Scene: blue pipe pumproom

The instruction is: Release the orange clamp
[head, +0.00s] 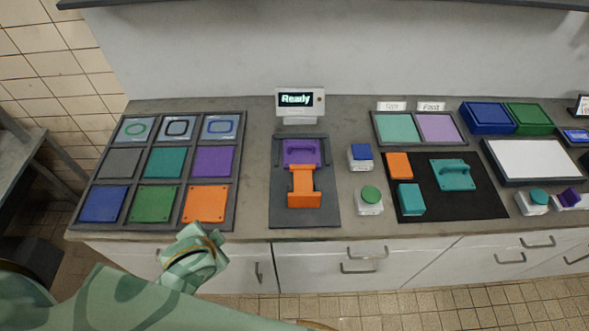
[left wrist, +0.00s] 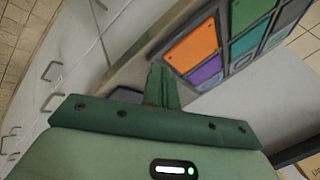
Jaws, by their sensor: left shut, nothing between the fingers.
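The orange clamp (head: 302,187) lies on a dark grey base plate (head: 318,214) in the middle of the counter. Its far end meets a purple part with a handle (head: 301,151); I cannot tell how tightly it holds. My left gripper (head: 194,254) is off the counter's front edge, to the left of the clamp and nearer to me, touching nothing. In the left wrist view its fingers (left wrist: 161,86) are together and empty. The clamp cannot be made out in that view. My right gripper is not in view.
A small screen reading "Ready" (head: 296,102) stands behind the base plate. A tray of coloured tiles (head: 124,195) is at left. Blue (head: 361,153) and green (head: 369,195) button boxes stand just right of the plate. A black mat (head: 443,206) with blocks lies further right.

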